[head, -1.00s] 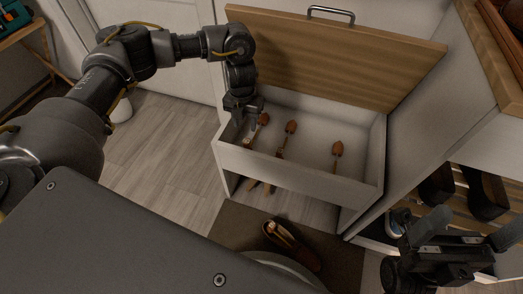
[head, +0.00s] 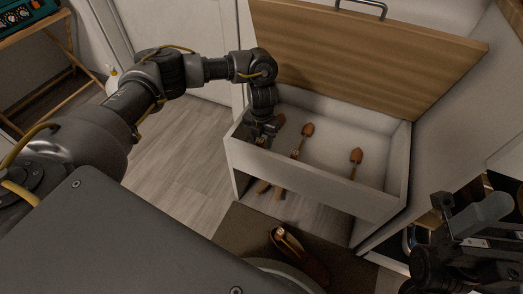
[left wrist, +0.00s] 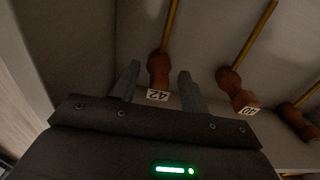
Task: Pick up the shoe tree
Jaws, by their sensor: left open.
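Three wooden shoe trees lie in the white open bin (head: 310,180). The left one (head: 279,119) is partly hidden by my left gripper (head: 262,132); the middle one (head: 307,130) and right one (head: 356,156) are clear. In the left wrist view, the shoe tree tagged 42 (left wrist: 158,70) appears between the open fingertips of my left gripper (left wrist: 159,82), with a finger on each side. Whether they touch it cannot be told. The tree tagged 40 (left wrist: 229,80) and a third (left wrist: 292,115) lie to the right. My right gripper (head: 480,225) is at the lower right, away from the bin.
The bin's wooden lid (head: 370,55) stands open behind it. The bin's walls enclose my left gripper. A brown shoe (head: 300,255) lies on the dark mat (head: 235,225) below. Shelving stands at the right, and a wooden stand (head: 45,75) is at the far left.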

